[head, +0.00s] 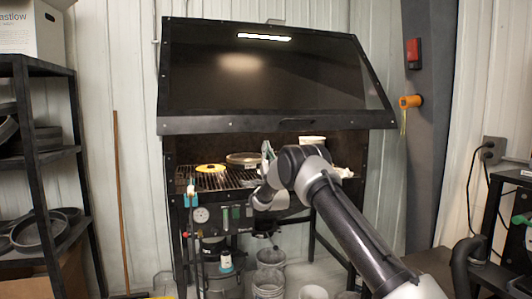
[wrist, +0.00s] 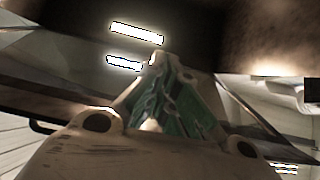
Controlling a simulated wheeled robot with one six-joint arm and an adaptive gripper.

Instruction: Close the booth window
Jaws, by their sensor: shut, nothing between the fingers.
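The booth window (head: 260,85) is a large dark glass panel in a black frame. It is swung up and tilted outward, so the booth opening below it is uncovered. A dark handle (head: 297,120) shows on its lower frame bar. My gripper (head: 267,147) points upward in front of the opening, just below the window's lower edge. Its greenish fingers are shut and empty, and their tips also show in the wrist view (wrist: 156,60). I cannot tell from these views whether the fingertips touch the window frame.
Inside the booth, a yellow dish (head: 210,168), a brown round pan (head: 243,158) and a white tub (head: 312,140) sit on or near the grate (head: 228,181). Clear buckets (head: 269,283) stand below. A black shelf (head: 40,160) is left; a dark column (head: 428,150) is right.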

